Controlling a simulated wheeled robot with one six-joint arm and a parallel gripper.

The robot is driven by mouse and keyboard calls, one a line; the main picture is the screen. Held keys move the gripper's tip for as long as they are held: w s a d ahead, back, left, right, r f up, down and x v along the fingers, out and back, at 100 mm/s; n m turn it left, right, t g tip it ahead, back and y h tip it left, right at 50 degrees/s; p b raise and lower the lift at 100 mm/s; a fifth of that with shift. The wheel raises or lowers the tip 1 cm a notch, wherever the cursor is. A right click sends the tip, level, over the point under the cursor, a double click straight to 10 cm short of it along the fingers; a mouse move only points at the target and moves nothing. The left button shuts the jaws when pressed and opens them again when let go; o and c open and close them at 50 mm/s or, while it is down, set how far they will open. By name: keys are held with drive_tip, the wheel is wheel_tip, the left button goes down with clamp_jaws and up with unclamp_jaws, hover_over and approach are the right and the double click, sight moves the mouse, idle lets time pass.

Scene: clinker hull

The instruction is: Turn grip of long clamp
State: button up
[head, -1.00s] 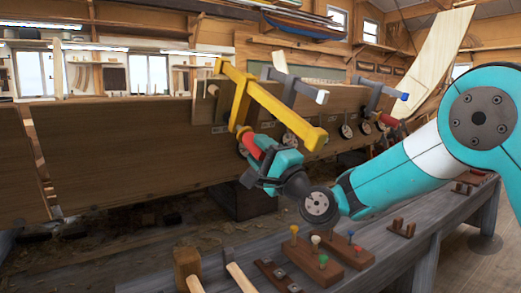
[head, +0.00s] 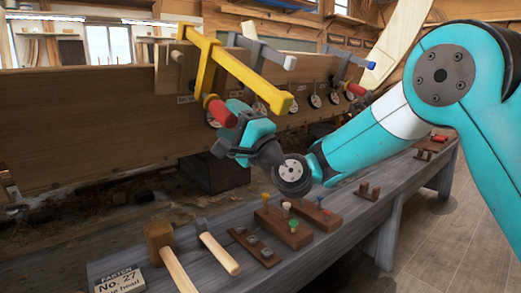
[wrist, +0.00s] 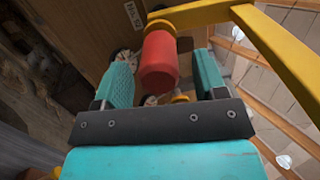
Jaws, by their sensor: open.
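The long clamp is a yellow bar clamp (head: 245,70) fixed over the plank edge of the hull, its bar slanting down to the right. Its red grip (head: 222,112) hangs at the near side, by the planking. My gripper (head: 230,122) is at the red grip, coming from the lower right. In the wrist view the red grip (wrist: 160,62) stands between my two teal fingers, with a gap on each side, so my gripper (wrist: 160,75) is open around it. The yellow frame (wrist: 205,14) runs across the top right.
A grey clamp (head: 265,50) and a blue-tipped clamp (head: 345,58) sit further right on the hull planking (head: 80,120). The bench (head: 335,215) below carries a mallet (head: 160,238), a hammer (head: 203,228) and wooden blocks with coloured pegs (head: 285,223).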

drive_tip(key=b+v, duration=1.3)
drive_tip(key=v, duration=0.3)
drive_tip(key=shift+d, duration=0.1)
idle(0.5)
